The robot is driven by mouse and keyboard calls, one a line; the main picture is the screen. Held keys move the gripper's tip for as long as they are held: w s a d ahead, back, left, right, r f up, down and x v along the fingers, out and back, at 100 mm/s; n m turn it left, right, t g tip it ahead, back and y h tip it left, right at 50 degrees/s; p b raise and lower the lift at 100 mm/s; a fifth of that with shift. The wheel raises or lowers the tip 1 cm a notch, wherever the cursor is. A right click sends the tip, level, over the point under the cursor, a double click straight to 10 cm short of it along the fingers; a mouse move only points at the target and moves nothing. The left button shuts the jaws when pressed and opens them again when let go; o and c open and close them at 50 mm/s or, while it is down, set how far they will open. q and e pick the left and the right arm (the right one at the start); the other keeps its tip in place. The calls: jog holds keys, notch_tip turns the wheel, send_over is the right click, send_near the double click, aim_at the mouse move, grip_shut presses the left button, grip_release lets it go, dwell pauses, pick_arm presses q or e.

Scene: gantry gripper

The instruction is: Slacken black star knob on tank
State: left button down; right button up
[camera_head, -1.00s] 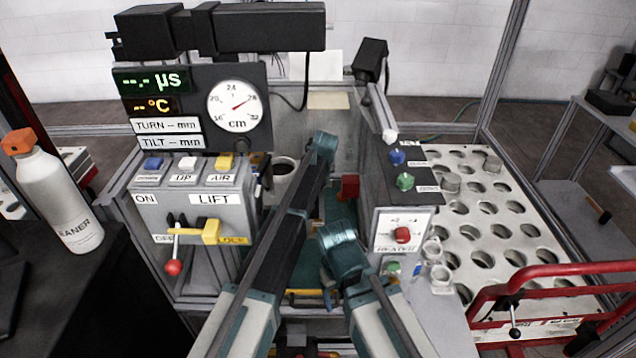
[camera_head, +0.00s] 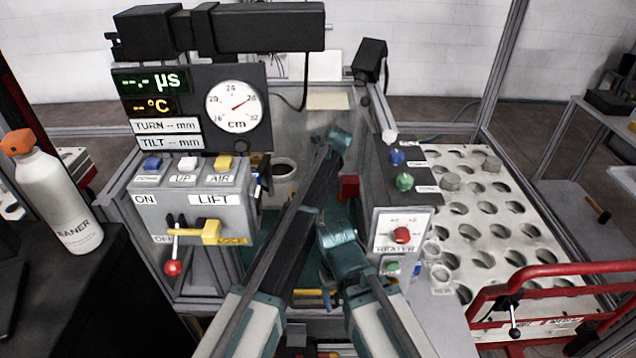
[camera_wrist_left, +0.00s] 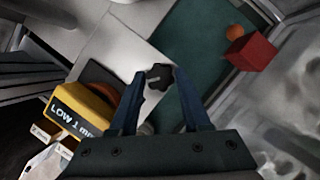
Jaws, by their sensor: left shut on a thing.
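The black star knob (camera_wrist_left: 159,76) shows in the left wrist view, beside the edge of a pale grey panel. My left gripper (camera_wrist_left: 161,77) has its two blue fingers on either side of the knob, with the tips shut on it. The knob's lower part and its stem are hidden. Which surface belongs to the tank is not clear. In the head view my left arm reaches up over the middle of the rig, and its gripper and the knob cannot be made out there.
A yellow block (camera_wrist_left: 77,113) marked LOW lies close left of the left fingers. A red block (camera_wrist_left: 252,51) and an orange ball (camera_wrist_left: 235,32) are at upper right. The LIFT panel (camera_head: 190,200) and the HEATER panel (camera_head: 402,232) flank my arms.

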pick_arm(q)
jog(key=n, duration=0.2)
jog(key=n+g+y, duration=0.1)
jog(key=n, duration=0.1)
jog(key=n+g, duration=0.1)
jog(key=n, duration=0.1)
jog(key=shift+w+d+n, duration=0.2)
jog(key=shift+w+n, duration=0.1)
jog(key=n+g, duration=0.2)
jog(key=n, duration=0.4)
jog(key=shift+w, duration=0.1)
jog(key=shift+n+g, duration=0.3)
jog(key=shift+c, duration=1.9)
grip_release()
